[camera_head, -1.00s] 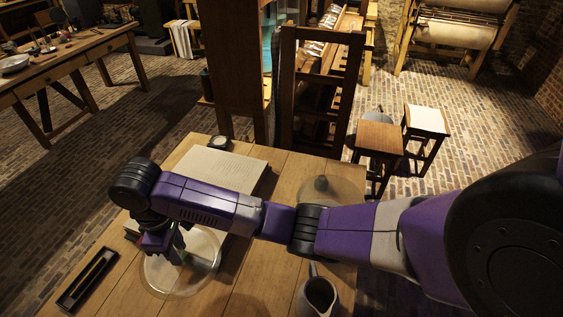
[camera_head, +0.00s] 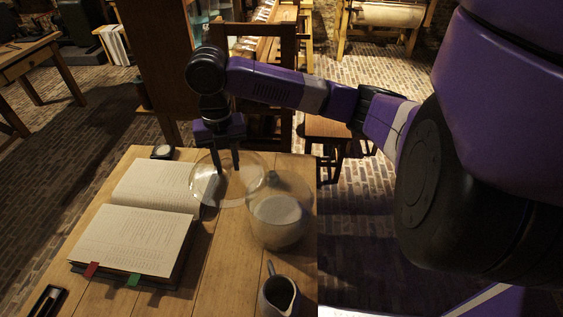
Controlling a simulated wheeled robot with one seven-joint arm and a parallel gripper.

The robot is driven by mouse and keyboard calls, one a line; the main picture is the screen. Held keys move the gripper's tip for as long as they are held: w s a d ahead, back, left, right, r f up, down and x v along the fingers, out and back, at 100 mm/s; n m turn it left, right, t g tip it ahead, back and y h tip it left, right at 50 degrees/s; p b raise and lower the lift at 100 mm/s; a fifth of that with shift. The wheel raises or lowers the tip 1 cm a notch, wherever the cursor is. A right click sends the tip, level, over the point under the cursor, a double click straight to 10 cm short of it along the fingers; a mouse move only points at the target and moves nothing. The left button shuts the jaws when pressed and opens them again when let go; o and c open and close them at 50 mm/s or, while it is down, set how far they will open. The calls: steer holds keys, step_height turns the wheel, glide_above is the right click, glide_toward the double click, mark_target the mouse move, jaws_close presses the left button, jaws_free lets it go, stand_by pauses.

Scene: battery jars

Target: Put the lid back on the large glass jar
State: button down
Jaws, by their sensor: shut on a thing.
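My gripper (camera_head: 227,168) points down and is shut on the clear glass lid (camera_head: 243,194). The lid looks like a wide, nearly flat see-through disc and hangs to the left of the jar and a little behind it. The large glass jar (camera_head: 280,236) stands upright on the right part of the table, with pale contents inside. The lid's right edge overlaps the jar's upper left in this view; whether they touch I cannot tell. The part gripped on the lid is hard to make out between the fingers.
An open book (camera_head: 140,238) with coloured tabs lies left on the wooden table (camera_head: 222,262). A metal jug (camera_head: 278,297) stands in front of the jar. A small round object (camera_head: 163,152) sits at the back edge, a black tray (camera_head: 46,301) at front left.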

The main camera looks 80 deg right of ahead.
steer(key=s+d+f+n, duration=0.1)
steer(key=s+n, duration=0.1)
steer(key=s, duration=0.4)
steer(key=s+d+f+n, duration=0.1)
steer(key=s+d+n, duration=0.1)
steer(key=s, duration=0.5)
step_height(320, 180, down, 6)
steer(key=b, duration=0.4)
steer(key=shift+a+b, duration=0.2)
steer(key=shift+b, duration=0.2)
steer(key=shift+w, duration=0.1)
steer(key=shift+f+b, duration=0.15)
steer(key=shift+b, duration=0.25)
stand_by(1.3)
stand_by(0.3)
steer(key=c, duration=0.6)
jaws_free()
steer(key=shift+o, duration=0.2)
